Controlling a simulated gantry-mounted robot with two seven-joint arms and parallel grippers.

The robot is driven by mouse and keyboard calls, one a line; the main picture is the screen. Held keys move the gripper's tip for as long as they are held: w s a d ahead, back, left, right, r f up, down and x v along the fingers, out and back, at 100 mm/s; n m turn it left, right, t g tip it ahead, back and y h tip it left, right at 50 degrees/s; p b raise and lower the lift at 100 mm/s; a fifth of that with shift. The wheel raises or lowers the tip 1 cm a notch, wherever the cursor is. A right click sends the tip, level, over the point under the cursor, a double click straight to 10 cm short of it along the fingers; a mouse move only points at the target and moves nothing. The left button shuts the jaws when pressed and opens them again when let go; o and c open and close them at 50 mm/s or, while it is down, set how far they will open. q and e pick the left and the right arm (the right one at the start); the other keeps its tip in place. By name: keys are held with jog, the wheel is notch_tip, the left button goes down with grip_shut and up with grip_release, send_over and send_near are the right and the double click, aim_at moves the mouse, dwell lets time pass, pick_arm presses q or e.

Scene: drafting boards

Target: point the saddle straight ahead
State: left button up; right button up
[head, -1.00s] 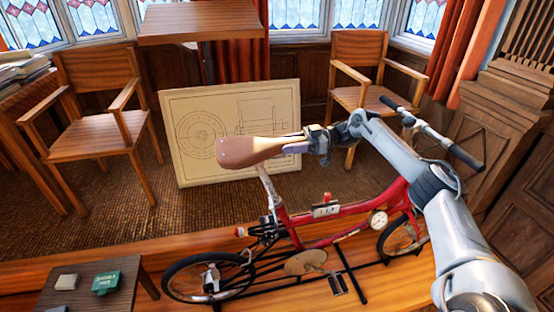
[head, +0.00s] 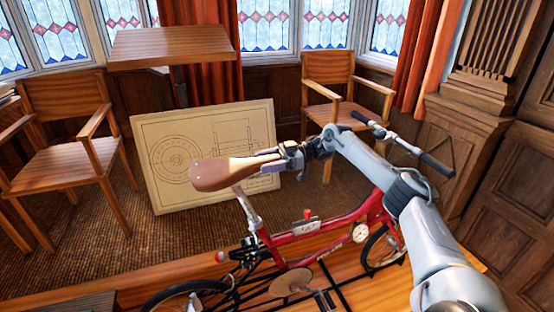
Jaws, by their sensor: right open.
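The brown saddle (head: 222,174) sits on a pale seat post (head: 248,208) of the red folding bicycle (head: 310,238). Its wide rear is at the left and its nose points right, toward the handlebar (head: 405,146). It looks roughly in line with the frame, but I cannot tell how exactly. My right gripper (head: 268,161) is open at the saddle's nose, its fingers beside the narrow tip. The fingers partly hide the nose, and I cannot tell whether they touch it. My left gripper is not in view.
A drawing board (head: 150,190) leans upright behind the saddle. Wooden chairs stand at the left (head: 68,160) and right (head: 330,85), with a wooden table (head: 172,45) behind. A dark panelled cabinet (head: 520,200) is at the far right. A dark tabletop edge (head: 75,305) shows at lower left.

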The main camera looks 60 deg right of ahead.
jog(key=v, duration=1)
jog(key=shift+s, duration=0.15)
jog(key=shift+d, duration=0.1)
